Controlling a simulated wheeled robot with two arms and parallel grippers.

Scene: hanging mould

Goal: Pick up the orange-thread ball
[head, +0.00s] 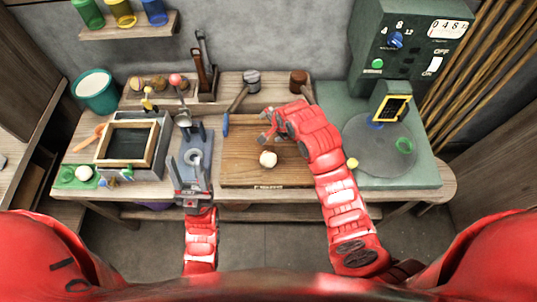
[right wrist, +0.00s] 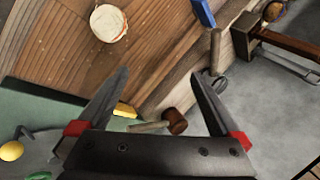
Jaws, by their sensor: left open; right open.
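A cream ball (head: 268,158) rests on the wooden board at the middle of the bench. In the right wrist view this ball (right wrist: 108,22) shows a thin orange-red line across it. My right gripper (head: 265,124) is open and empty above the board, behind the ball and apart from it. In the right wrist view its open jaws (right wrist: 158,76) point away from the ball, which lies up and to the left. My left gripper (head: 192,182) is open at the bench front, left of the board, near a grey plate with a ring. A pale ball (head: 83,173) sits on a green mat at the far left.
The wooden board (head: 240,178) has free room around the ball. Two mallets, one grey-headed (head: 251,77) and one brown-headed (head: 298,78), stand behind it. A green machine (head: 400,60) and a round grey plate (head: 372,150) are right. A framed tray (head: 128,145) is left.

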